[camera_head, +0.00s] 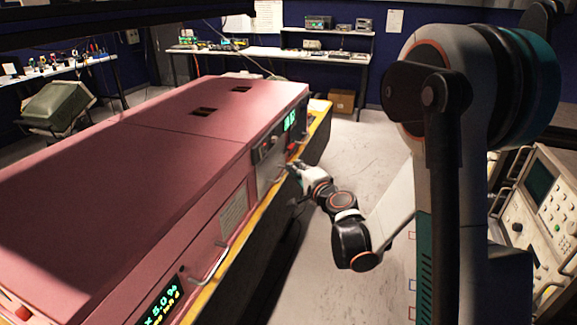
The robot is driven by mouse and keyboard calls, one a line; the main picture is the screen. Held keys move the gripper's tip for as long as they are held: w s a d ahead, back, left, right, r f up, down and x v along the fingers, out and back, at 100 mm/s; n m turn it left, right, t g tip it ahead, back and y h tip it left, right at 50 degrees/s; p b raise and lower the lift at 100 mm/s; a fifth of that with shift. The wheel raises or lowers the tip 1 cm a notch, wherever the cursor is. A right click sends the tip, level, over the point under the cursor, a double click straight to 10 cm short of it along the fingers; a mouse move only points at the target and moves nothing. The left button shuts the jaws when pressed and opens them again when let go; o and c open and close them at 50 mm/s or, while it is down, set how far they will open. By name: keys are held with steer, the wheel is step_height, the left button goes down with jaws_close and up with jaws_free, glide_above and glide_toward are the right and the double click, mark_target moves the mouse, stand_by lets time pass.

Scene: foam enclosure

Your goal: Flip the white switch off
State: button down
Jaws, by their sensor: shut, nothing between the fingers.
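A long pink machine cabinet (150,140) runs from the lower left to the centre. Its far front section has a control panel (268,150) with a green lit display (289,124) and a small red part (293,146). I cannot make out a white switch; it is too small or hidden behind my gripper. My gripper (291,168) is shut and empty, at or very close to the front of that far section, just below the panel. I cannot tell whether it touches anything.
A metal handle (211,263) sticks out from the near cabinet front, above a yellow edge (225,258). Instrument racks (545,205) stand at the right. A workbench (270,52) is at the back, with a cardboard box (341,101) under it. The grey floor between is clear.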

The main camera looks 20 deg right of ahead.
steer(key=w+a+f+b, duration=0.1)
steer(key=w+a, duration=0.3)
steer(key=w, duration=0.6)
steer(key=shift+w+a+f+b, duration=0.25)
steer(key=shift+w+b, duration=0.05)
steer(key=shift+w, duration=0.05)
steer(key=s+d, duration=0.1)
steer(key=s, duration=1)
steer(key=shift+s+d+r+b, duration=0.2)
steer(key=shift+s+r+b, duration=0.1)
steer(key=shift+r, duration=0.1)
